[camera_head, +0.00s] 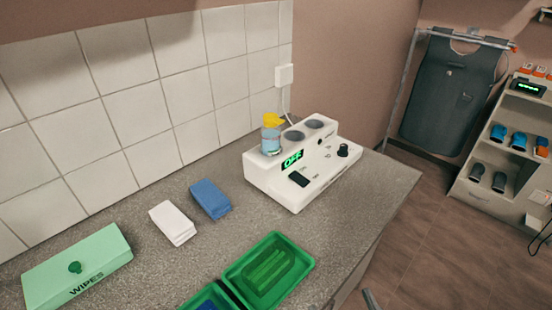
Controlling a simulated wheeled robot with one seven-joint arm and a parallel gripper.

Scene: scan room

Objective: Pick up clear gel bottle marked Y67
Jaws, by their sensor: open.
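A clear bottle of pale blue gel (271,142) with a yellow top stands upright in the left well of a white warmer (268,179) on the counter. Its lower end is hidden in the well, and I cannot read any marking on it. The warmer's other two wells look dark and empty. Its green display reads OFF. I cannot make out my gripper in this view. A small grey piece shows at the bottom edge beside the counter, and I cannot tell what it is.
A tiled wall stands behind. Floor is clear at right, before a shelf (499,150) and a hanging apron (450,95).

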